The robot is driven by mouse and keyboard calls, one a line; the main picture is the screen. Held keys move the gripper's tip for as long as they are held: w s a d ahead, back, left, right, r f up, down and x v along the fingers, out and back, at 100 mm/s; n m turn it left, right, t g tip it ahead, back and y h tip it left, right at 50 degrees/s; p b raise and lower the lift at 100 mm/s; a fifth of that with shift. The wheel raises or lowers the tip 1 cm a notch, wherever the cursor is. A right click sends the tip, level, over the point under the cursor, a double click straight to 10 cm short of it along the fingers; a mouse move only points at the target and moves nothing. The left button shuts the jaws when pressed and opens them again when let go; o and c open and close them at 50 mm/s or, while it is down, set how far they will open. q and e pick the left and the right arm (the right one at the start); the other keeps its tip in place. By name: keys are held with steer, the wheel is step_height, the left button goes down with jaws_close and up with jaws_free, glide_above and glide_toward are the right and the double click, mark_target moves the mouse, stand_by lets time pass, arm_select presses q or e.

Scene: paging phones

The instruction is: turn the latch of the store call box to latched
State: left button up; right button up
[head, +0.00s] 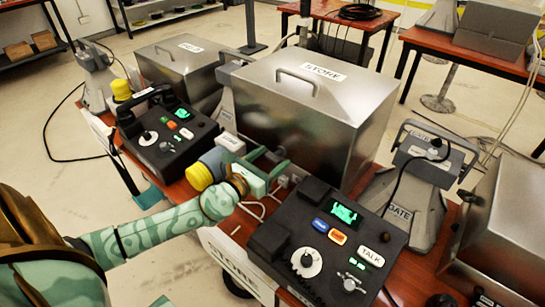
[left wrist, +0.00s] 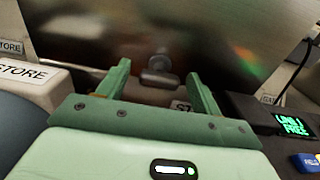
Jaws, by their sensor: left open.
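The store call box (head: 310,115) is a large metal box with a sloped lid, a top handle and a STORE label, at the middle of the head view. My left gripper (head: 270,161) is open in front of its lower front face. In the left wrist view, the grey latch (left wrist: 158,76) is a short, roughly horizontal bar below a round boss on the metal front (left wrist: 200,35). It lies beyond and between my two open green fingers (left wrist: 161,83), apart from both. The gripper hides the latch in the head view.
A dark desk phone (head: 325,245) with a lit green screen stands right of my gripper; another phone (head: 170,135) stands to the left. A grey GATE stand (head: 410,190) is right of the box. A second metal box (head: 185,70) stands behind left.

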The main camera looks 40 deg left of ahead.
arm_select(q)
steer(key=shift+w+d, duration=0.1)
steer(key=shift+w, duration=0.5)
steer(key=c, duration=1)
